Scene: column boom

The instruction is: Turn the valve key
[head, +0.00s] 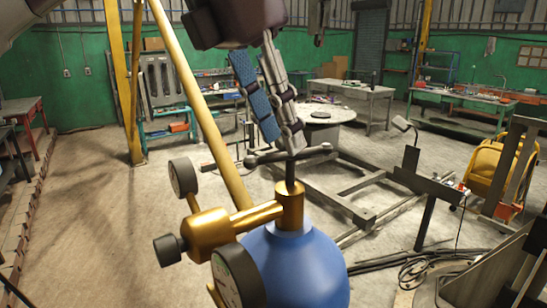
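The valve key (291,168) is dark, with a crossbar handle on an upright stem. It stands on the brass valve (290,205) at the top of a blue gas cylinder (295,268). My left gripper (281,138) comes down from the top, its blue-padded finger and grey finger pointing at the key. The fingertips are just above or at the crossbar, overlapping it in the picture. I cannot tell whether they touch it or how far apart they are. My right gripper is not in view.
A brass regulator (207,236) with round gauges juts left from the valve. A yellow post (200,100) slants behind it. A metal frame (350,195) and a round table (325,114) stand behind. Cables (425,268) lie on the floor at right. A yellow chair (497,170) stands farther right.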

